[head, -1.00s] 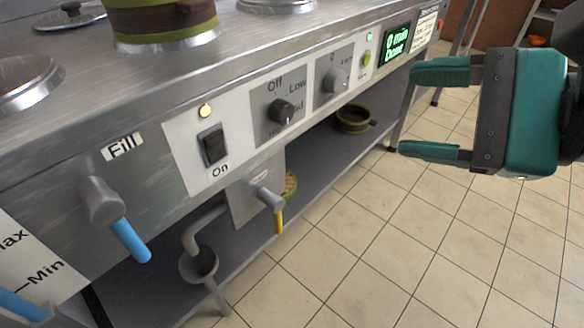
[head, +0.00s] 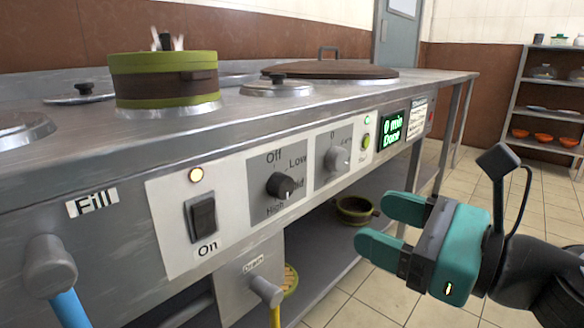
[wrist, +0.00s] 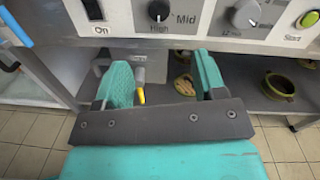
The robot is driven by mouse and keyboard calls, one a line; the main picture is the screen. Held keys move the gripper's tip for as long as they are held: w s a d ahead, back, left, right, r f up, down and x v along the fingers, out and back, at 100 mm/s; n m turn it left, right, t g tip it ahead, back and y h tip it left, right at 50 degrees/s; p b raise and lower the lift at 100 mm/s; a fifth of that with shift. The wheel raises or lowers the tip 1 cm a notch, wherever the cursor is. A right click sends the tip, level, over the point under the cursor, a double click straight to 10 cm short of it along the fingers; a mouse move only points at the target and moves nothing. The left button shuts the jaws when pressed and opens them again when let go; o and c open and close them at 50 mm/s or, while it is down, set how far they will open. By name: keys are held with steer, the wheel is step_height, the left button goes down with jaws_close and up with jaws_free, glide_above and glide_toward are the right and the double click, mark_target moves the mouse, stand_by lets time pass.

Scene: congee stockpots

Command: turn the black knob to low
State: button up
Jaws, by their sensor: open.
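The black knob (head: 280,185) sits on the front panel, inside a grey dial plate marked Off, Low, Mid and High. My gripper (head: 378,226) is open and empty, in front of the panel, right of the knob and lower in the head view. In the wrist view its teal fingers (wrist: 160,68) are spread apart below the knob, touching nothing.
A grey knob (head: 337,159) and a green button (head: 366,141) are to the right. A black On switch (head: 202,217) is to the left. Blue-handled and yellow-handled (head: 267,290) levers stick out below. A green-banded pot (head: 165,82) stands on top. The floor in front is clear.

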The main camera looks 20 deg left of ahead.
mark_target(287, 189)
steer(key=p+x, duration=1.1)
steer(key=x, duration=0.2)
steer(key=shift+w+a, duration=0.15)
steer(key=shift+a, duration=0.25)
steer(key=shift+c, duration=0.4)
steer(key=c, duration=0.8)
steer(key=shift+c, duration=0.2)
